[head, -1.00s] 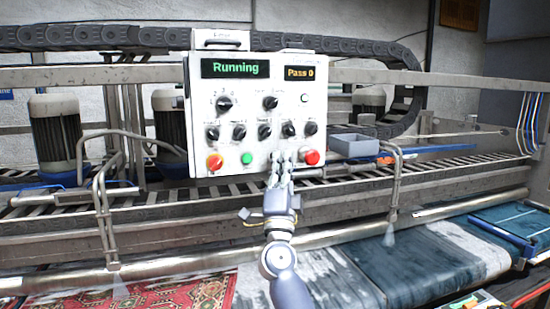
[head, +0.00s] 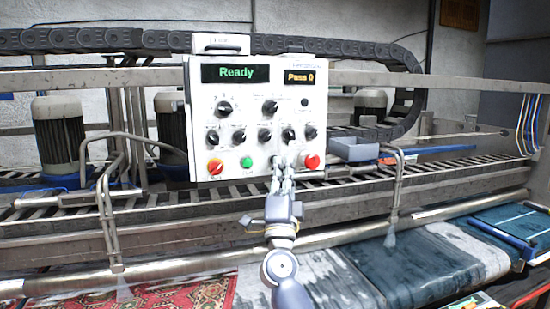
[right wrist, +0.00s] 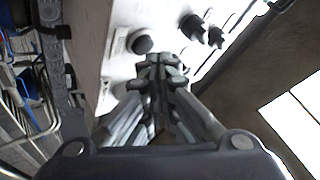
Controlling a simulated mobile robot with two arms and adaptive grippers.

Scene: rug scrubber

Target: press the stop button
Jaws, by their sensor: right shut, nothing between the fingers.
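The white control panel (head: 256,115) stands upright at the centre of the head view. Its left display (head: 236,73) reads "Ready". A red round button (head: 312,161) is at its lower right, a green button (head: 247,162) at its lower middle, and a red knob on yellow (head: 215,166) at its lower left. My right gripper (head: 283,164) is shut and empty, in front of the panel's lower edge, between the green and right red buttons. The right wrist view shows its closed fingertips (right wrist: 161,64) close to the panel face; contact cannot be told. My left gripper is out of view.
Several black knobs (head: 265,136) and a "Pass 0" display (head: 301,77) are on the panel. A grey box (head: 355,149) sits right of it. Metal rails and spray pipes (head: 398,190) cross the machine. A red rug (head: 185,296) lies below.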

